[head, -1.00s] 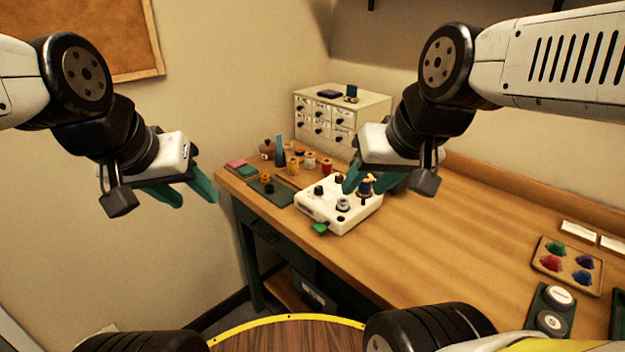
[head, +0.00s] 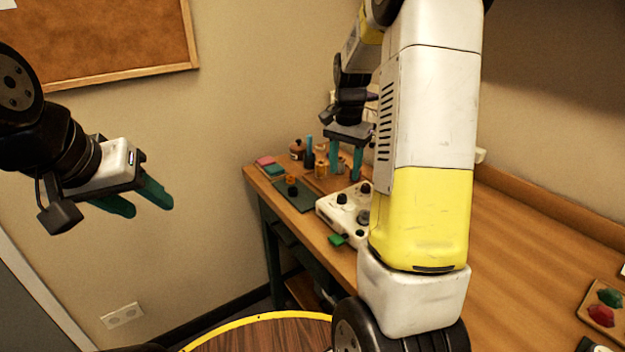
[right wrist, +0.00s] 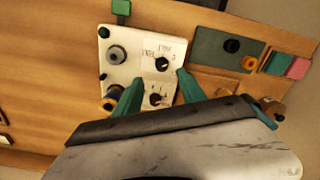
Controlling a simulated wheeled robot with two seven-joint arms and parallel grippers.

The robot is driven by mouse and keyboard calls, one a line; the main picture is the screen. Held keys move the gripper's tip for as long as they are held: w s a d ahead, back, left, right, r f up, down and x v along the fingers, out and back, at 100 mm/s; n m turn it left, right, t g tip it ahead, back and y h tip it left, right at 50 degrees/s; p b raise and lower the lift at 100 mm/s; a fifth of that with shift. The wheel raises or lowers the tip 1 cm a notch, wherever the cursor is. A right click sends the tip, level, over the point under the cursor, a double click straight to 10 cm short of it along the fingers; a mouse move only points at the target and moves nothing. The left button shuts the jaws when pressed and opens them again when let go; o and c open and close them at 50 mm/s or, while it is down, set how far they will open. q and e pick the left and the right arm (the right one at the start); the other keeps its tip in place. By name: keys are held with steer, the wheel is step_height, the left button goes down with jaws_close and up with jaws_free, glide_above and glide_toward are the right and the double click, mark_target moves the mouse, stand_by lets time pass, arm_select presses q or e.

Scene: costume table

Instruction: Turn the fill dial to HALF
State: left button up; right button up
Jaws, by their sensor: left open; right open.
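The white machine (head: 327,208) stands on the table, partly hidden by my right arm in the head view; it also shows in the right wrist view (right wrist: 117,70). It has two black dials with printed marks, a nearer one (right wrist: 162,64) and a farther one (right wrist: 156,98). The print is too small to tell which is the fill dial or where it points. My right gripper (head: 346,176) is open and empty, pointing down above the machine. In the right wrist view its fingers (right wrist: 159,77) flank the dials, apparently above them. My left gripper (head: 150,203) is open and empty, left of the table.
A green tab (head: 337,240) sticks out at the machine's front. A dark mat (head: 293,196), thread spools (head: 320,168) and a brown pot (head: 297,149) stand close by.

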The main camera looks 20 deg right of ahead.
mark_target(342, 195)
steer(key=shift+w+f, duration=0.3)
steer(key=shift+f, duration=0.45)
step_height(342, 195, down, 7)
steer(key=shift+r, duration=0.1)
steer(key=shift+c, duration=0.5)
jaws_close()
